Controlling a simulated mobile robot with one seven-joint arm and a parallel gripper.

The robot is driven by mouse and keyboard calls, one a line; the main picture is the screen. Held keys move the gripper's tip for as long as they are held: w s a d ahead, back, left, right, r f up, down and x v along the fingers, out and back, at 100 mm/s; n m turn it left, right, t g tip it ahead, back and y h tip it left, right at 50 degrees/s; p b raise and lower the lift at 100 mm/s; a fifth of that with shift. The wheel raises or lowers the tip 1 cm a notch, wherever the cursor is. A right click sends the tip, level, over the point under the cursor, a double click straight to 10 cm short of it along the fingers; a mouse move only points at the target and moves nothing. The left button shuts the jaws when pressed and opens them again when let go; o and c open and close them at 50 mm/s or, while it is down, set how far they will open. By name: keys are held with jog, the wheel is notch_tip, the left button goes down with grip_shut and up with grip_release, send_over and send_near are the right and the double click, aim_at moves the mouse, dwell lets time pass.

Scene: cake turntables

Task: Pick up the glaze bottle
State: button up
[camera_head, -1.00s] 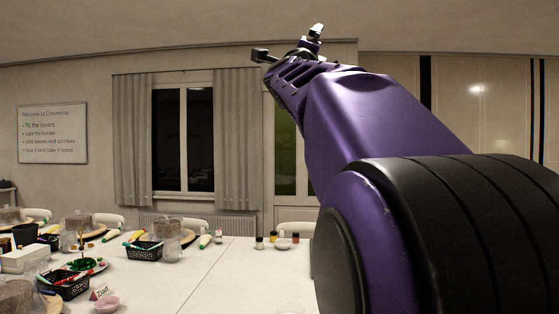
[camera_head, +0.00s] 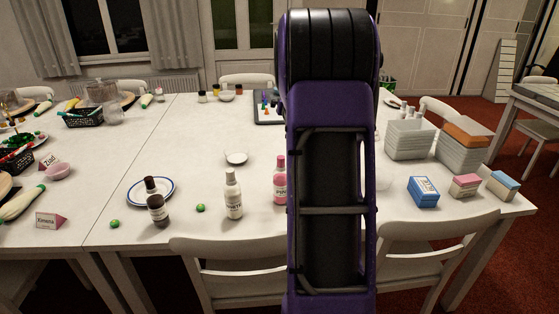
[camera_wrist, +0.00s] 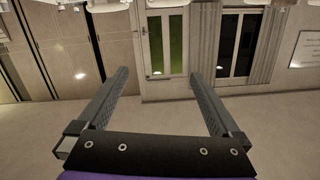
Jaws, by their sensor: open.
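Three bottles stand upright near the front edge of the white table: a dark brown bottle (camera_head: 156,205) with a pale label, a white bottle (camera_head: 233,196) with dark lettering, and a pink bottle (camera_head: 280,181) with a white label. I cannot read the labels well enough to tell which is the glaze bottle. My arm rises just right of the pink bottle and hides the table behind it. My gripper (camera_wrist: 158,75) shows only in the wrist view, open and empty, facing the wall, door and window, away from the bottles.
A blue-rimmed plate (camera_head: 136,193) lies beside the brown bottle, with small green balls nearby. A small white bowl (camera_head: 236,158) stands behind the white bottle. Boxes, including a blue one (camera_head: 423,192), and stacked containers (camera_head: 409,138) are at right. Chairs (camera_head: 230,262) line the front edge.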

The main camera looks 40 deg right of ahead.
jog(key=s+f+n+g+y, duration=0.1)
jog(key=s+f, duration=0.3)
jog(key=f, duration=0.3)
jog(key=s+f+n+y, duration=0.2)
jog(key=s+f, duration=0.2)
jog(key=f, duration=0.3)
jog(key=n+y, duration=0.3)
send_near(277, 174)
jog(key=s+d+f, duration=0.1)
jog(key=s+d, duration=0.1)
jog(key=s, duration=0.1)
jog(key=b+x, duration=0.1)
jog(key=x, duration=0.4)
jog(key=b+x, duration=0.1)
jog(key=x, duration=0.5)
jog(key=shift+w+a+f, duration=0.1)
jog(key=shift+a+f, duration=0.1)
jog(key=shift+f, duration=0.05)
jog(key=x, duration=0.3)
jog(key=b+x, duration=0.1)
jog(key=x, duration=0.1)
jog(key=shift+w+r, duration=0.15)
jog(key=shift+w, duration=0.25)
jog(key=shift+r, duration=0.1)
grip_shut()
